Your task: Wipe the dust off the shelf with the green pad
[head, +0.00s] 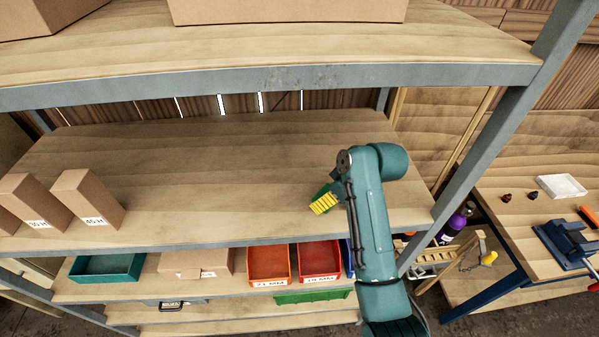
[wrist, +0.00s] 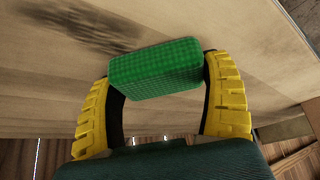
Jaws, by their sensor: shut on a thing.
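My gripper (head: 323,203) is over the right part of the middle wooden shelf (head: 250,165), near its front. Its yellow fingers are shut on the green pad (wrist: 155,68), one finger on each side. Only a small green edge of the pad shows in the head view (head: 321,190). I cannot clearly pick that smudge out in the head view. I cannot tell whether the pad touches the shelf.
Cardboard boxes (head: 87,198) stand at the shelf's left end. A grey upper shelf beam (head: 270,78) crosses above, and a grey post (head: 485,150) stands at the right. Red bins (head: 318,260) and a green bin (head: 107,268) sit below. The shelf's middle is clear of objects.

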